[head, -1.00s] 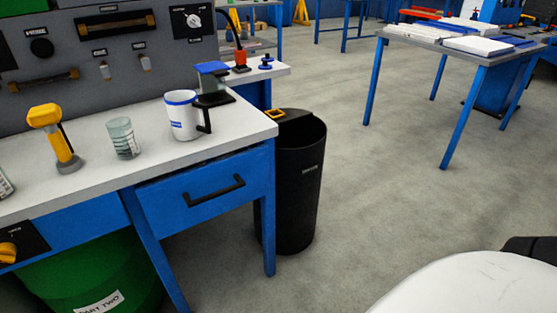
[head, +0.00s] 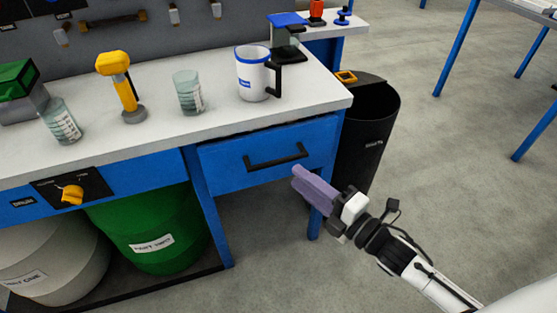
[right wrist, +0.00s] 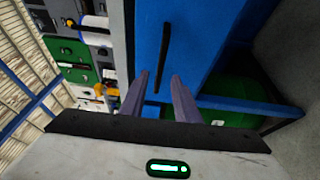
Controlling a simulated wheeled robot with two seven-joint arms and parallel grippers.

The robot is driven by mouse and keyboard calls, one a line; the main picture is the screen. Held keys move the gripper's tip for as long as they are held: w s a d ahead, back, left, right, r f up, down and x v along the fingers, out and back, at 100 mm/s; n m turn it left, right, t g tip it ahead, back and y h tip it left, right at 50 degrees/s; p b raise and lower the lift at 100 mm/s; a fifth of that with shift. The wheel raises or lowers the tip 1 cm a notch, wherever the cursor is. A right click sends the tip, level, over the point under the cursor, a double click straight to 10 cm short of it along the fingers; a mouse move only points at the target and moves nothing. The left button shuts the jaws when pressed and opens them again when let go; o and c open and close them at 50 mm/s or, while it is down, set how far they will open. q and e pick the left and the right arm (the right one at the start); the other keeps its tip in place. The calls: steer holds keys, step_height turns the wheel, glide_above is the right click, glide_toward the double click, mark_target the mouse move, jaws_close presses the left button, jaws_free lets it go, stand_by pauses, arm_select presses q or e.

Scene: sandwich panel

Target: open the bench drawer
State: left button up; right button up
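The bench drawer (head: 268,155) has a blue front and sits under the right end of the bench top; it looks shut. Its black bar handle (head: 276,157) runs across the front. The handle also shows in the right wrist view (right wrist: 163,56), beyond the fingertips. My right gripper (head: 300,180) is in front of the drawer, a little below and right of the handle. In the right wrist view its two purple fingers (right wrist: 158,82) stand apart with nothing between them, and the handle is not between them. My left gripper is not in view.
A white mug (head: 252,76) stands on the bench top (head: 215,118) above the drawer, with beakers and a yellow tool nearby. A black bin (head: 368,130) stands close to the bench's right end. Green drum (head: 150,225) sits under the bench. Floor in front is clear.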

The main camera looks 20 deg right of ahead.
mark_target(280, 164)
steer(key=b+x, duration=0.1)
steer(key=x, duration=0.7)
steer(key=shift+w+a, duration=0.1)
steer(key=shift+w, duration=0.2)
jaws_close()
